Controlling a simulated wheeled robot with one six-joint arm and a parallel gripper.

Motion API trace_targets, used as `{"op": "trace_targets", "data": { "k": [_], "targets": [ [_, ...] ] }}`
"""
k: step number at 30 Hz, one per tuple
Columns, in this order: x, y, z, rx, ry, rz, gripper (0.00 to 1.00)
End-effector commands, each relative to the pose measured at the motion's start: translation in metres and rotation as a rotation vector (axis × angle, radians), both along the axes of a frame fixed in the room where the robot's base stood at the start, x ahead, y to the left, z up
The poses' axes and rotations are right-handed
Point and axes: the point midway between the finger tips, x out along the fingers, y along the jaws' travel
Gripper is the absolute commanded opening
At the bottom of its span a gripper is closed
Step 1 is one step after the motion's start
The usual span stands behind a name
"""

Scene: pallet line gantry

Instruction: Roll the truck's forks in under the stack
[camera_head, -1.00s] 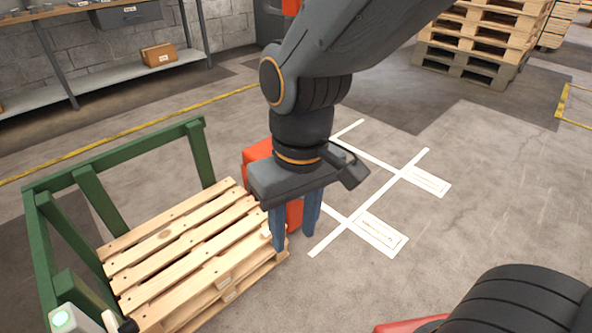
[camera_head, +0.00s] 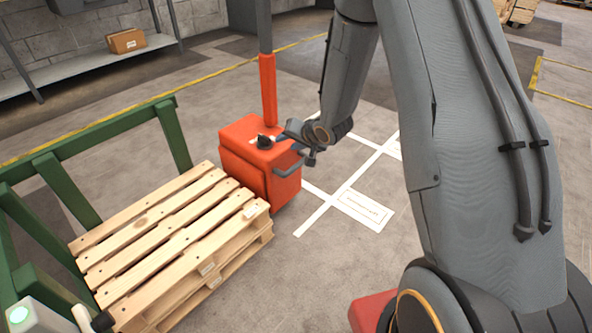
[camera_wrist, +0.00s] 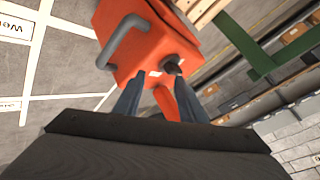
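The truck (camera_head: 262,185) is a red box body with a tall red mast, a grey bar handle (camera_head: 290,168) and a black knob (camera_head: 264,142) on top. It stands at the right end of the stack of wooden pallets (camera_head: 165,233). Its forks are not visible. My gripper (camera_head: 284,143) is at the truck's top, close to the knob and above the handle. In the wrist view, my gripper's fingers (camera_wrist: 156,95) are apart and point at the truck (camera_wrist: 150,45), with the knob (camera_wrist: 172,66) just beyond them. I cannot tell whether they touch it.
A green frame (camera_head: 95,135) borders the stack at the back and left. White floor markings (camera_head: 345,190) lie on clear floor right of the truck. A shelf (camera_head: 90,72) lines the wall.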

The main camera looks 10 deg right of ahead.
Motion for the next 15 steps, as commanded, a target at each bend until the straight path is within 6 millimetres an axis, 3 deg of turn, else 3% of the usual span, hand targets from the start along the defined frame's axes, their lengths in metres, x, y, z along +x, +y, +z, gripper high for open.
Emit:
{"op": "trace_targets", "data": {
  "k": [1, 6, 10, 15],
  "targets": [
    [0.007, -0.014, -0.026, 0.069, -0.01, -0.026, 0.37],
    [0.015, -0.045, -0.081, 0.352, -0.057, -0.081, 0.37],
    [0.007, -0.063, -0.111, 0.551, -0.072, -0.105, 0.37],
    [-0.008, -0.077, -0.133, 0.74, -0.078, -0.119, 0.37]
  ]
}}
